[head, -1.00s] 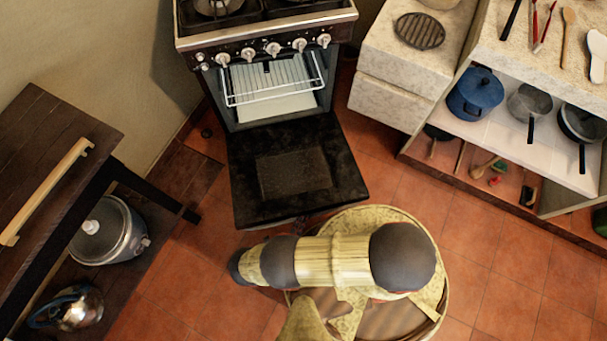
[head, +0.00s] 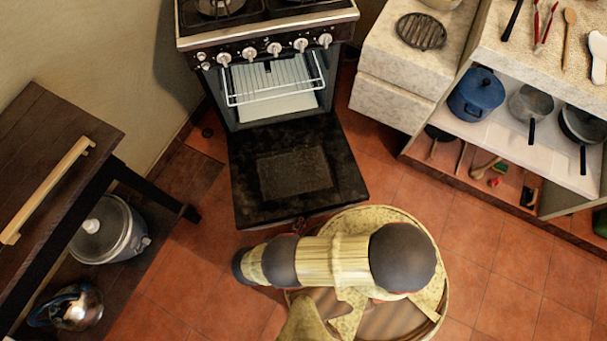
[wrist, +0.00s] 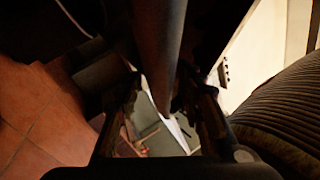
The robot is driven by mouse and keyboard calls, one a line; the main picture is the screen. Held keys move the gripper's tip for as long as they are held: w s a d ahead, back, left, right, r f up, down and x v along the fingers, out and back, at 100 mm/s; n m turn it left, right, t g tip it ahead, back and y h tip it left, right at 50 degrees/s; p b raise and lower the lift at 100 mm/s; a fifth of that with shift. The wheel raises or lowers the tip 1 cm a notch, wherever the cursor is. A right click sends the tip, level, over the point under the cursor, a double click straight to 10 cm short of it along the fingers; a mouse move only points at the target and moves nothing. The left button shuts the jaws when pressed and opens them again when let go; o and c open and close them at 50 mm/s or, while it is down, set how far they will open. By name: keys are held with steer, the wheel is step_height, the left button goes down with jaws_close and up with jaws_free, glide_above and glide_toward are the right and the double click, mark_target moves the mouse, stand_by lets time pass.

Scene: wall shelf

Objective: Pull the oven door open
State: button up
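The oven door (head: 290,172) is swung down from the front of the oven (head: 268,50) and lies about level, its dark window facing up. The oven's inside, with a wire rack (head: 272,82), is exposed. My gripper is not visible in the head view; my arm is near the door's front edge. In the wrist view my gripper (wrist: 165,88) has its two dark fingers apart. A dark grey bar (wrist: 160,45), perhaps the door handle, runs down between them, with gaps showing at its sides. I cannot tell if it touches a finger.
A dark wooden table (head: 65,150) with a rice cooker (head: 108,230) and kettle (head: 68,308) beneath stands at left. A counter (head: 405,60) and a shelf with a blue pot (head: 476,93) and pans are at right. Tiled floor (head: 400,195) is clear between.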

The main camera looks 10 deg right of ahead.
mark_target(301, 213)
steer(key=shift+r, duration=0.1)
steer(key=shift+r, duration=4.95)
steer(key=shift+f, duration=0.1)
